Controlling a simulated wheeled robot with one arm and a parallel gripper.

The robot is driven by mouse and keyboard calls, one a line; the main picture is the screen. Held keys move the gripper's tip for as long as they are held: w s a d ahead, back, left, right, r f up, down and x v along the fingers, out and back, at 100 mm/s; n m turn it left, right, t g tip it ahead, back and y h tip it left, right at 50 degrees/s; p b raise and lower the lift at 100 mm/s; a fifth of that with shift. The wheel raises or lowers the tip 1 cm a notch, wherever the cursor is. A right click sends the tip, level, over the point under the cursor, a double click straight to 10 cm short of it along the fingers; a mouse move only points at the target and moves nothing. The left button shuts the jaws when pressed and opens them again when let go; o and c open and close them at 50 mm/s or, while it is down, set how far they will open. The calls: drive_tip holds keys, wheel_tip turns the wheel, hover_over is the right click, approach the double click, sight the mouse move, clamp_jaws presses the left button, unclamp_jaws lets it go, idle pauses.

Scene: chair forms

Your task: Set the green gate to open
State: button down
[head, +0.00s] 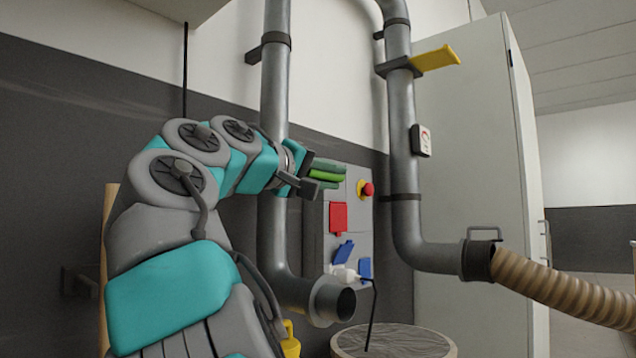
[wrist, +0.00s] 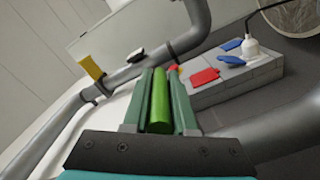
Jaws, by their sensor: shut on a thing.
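In the wrist view the green gate (wrist: 160,103) lies lengthwise between the two dark green fingers of my gripper (wrist: 162,98). The fingers and my wrist cover part of the gate and of the pipe behind. I cannot tell how far the gate is slid, or where it meets the pipe.
The right pipe (head: 402,130) carries a yellow gate (head: 436,58) sticking out to the right. A wall panel with a red button (head: 367,189), red cover (head: 338,217) and blue covers stands close behind my gripper. A ribbed hose (head: 565,288) and a round-topped drum (head: 393,344) are lower.

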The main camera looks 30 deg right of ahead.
drive_tip(key=shift+s+d+r, duration=0.1)
drive_tip(key=shift+s+d, duration=0.1)
drive_tip(key=shift+s, duration=0.45)
drive_tip(key=c, duration=0.7)
unclamp_jaws()
drive_tip(key=shift+c, duration=0.2)
drive_tip(key=v, duration=0.7)
drive_tip(key=shift+s+a, duration=0.15)
drive_tip(key=shift+a, duration=0.2)
